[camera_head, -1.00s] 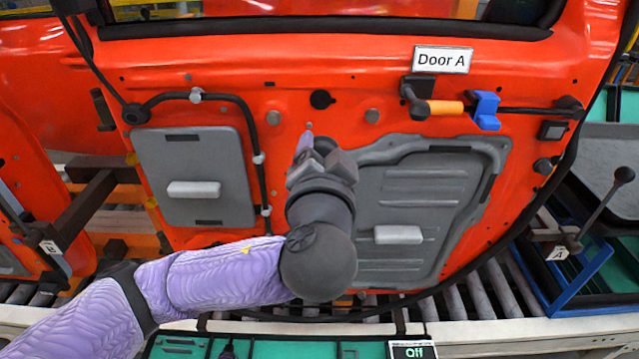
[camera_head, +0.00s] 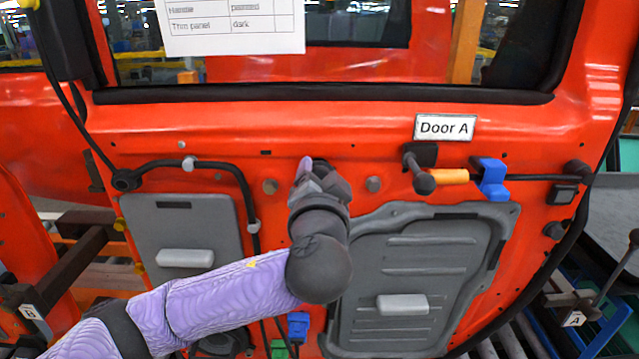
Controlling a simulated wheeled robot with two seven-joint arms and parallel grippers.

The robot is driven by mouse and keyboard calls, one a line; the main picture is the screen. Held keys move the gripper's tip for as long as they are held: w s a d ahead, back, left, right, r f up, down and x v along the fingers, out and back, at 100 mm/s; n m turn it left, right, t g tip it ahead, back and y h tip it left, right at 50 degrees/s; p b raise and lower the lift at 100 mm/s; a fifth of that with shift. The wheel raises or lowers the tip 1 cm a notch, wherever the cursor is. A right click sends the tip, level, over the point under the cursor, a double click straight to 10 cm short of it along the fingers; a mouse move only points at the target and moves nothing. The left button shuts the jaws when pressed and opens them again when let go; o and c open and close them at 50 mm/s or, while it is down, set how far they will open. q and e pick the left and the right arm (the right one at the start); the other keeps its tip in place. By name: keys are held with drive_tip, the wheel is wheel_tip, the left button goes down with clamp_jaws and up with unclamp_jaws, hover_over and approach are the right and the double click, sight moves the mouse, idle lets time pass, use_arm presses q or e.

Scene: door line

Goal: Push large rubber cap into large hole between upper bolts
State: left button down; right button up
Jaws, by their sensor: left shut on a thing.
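The large hole was a dark round spot on the orange door (camera_head: 400,80). It sits between the two upper grey bolts, the left bolt (camera_head: 270,187) and the right bolt (camera_head: 373,184). My left gripper (camera_head: 312,168) now covers that spot, with its fingers toward the door panel. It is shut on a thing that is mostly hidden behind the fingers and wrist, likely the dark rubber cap. A dark edge (camera_head: 321,163) shows beside the purple fingertip. I cannot tell whether it is cap or hole rim, or how deep the cap sits. My right gripper is out of view.
A black cable (camera_head: 205,164) runs on the left. Grey panels (camera_head: 195,232) lie below. A paper sheet (camera_head: 232,22) hangs at the top.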

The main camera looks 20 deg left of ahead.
use_arm(q)
drive_tip(key=shift+w, duration=0.3)
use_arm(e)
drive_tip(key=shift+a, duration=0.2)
use_arm(q)
drive_tip(key=shift+w+a, duration=0.25)
drive_tip(key=shift+w, duration=0.25)
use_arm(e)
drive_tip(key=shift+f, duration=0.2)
